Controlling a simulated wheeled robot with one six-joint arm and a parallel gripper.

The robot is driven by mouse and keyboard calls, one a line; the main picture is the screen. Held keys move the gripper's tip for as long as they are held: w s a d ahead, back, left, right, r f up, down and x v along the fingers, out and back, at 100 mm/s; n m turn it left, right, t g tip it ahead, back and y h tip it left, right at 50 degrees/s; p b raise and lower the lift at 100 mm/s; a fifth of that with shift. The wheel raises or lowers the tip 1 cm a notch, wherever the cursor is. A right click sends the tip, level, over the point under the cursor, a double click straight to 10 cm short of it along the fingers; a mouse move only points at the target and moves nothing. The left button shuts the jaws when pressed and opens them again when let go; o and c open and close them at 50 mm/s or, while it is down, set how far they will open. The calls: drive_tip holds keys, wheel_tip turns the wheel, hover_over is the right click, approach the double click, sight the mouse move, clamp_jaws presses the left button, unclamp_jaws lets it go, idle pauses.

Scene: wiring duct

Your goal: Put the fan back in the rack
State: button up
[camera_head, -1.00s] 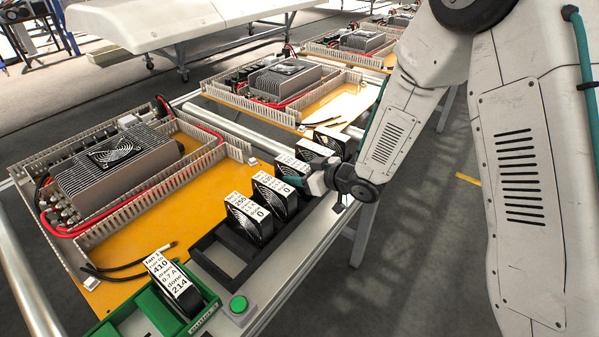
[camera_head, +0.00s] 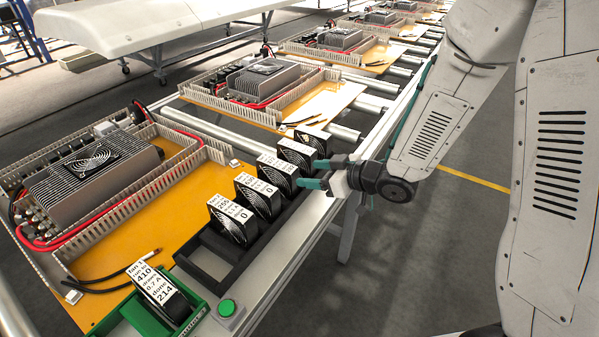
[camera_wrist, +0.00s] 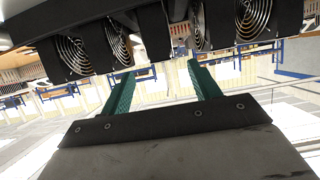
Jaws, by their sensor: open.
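A black rack (camera_head: 205,262) runs along the bench edge and holds several black fans with white labels, such as the front one (camera_head: 232,222). Its near-end slot is empty. One more fan (camera_head: 158,292), labelled fan 1, sits tilted in a green holder (camera_head: 140,318) at the front. My gripper (camera_head: 313,174) is open with nothing between its teal fingers. It is at the right side of the rack, close to the middle and far fans. In the wrist view, my gripper (camera_wrist: 160,70) has its fingers spread below a row of fans (camera_wrist: 72,50); contact cannot be told.
A green button (camera_head: 228,308) sits by the green holder. Left of the rack is an orange panel (camera_head: 125,235) with a finned grey unit (camera_head: 95,175), duct walls and loose black cables. More such panels stand behind. The floor to the right is open.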

drive_tip(key=s+d+r+m+h, duration=0.1)
drive_tip(key=d+r+m+h, duration=0.2)
drive_tip(key=d+r+h, duration=0.4)
drive_tip(key=s+d+r+m+h, duration=0.2)
drive_tip(key=d+r+m+h, duration=0.15)
drive_tip(key=d, duration=0.65)
drive_tip(key=s+r+m+g, duration=0.2)
drive_tip(key=s+r+g, duration=0.1)
drive_tip(key=s, duration=1)
drive_tip(key=s+r+m+g, duration=0.2)
drive_tip(key=s+r+g, duration=0.2)
drive_tip(key=s, duration=0.9)
drive_tip(key=shift+r, duration=0.4)
drive_tip(key=shift+w, duration=0.1)
